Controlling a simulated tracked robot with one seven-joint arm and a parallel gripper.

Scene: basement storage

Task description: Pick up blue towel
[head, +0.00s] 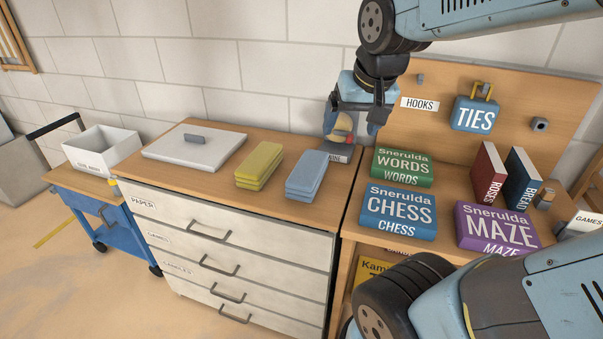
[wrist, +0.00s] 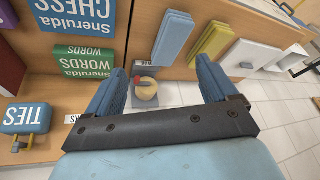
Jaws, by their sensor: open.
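The blue towel (head: 306,175) lies folded on top of the drawer cabinet, right of a folded yellow towel (head: 259,165). In the wrist view the blue towel (wrist: 172,38) shows just beyond my fingertips, with the yellow towel (wrist: 212,42) beside it. My gripper (head: 352,128) hangs over the cabinet's back right corner, behind and to the right of the blue towel and apart from it. In the wrist view its two fingers (wrist: 161,75) are spread with nothing held. A small cream and red item (wrist: 147,90) shows between them on a grey base, farther below.
A flat white lidded box (head: 194,147) lies left of the towels on the cabinet (head: 230,235). Game boxes, such as the blue Chess box (head: 398,210), and upright books crowd the workbench at right. A pegboard (head: 550,110) and wall stand behind. A blue cart (head: 85,195) stands left.

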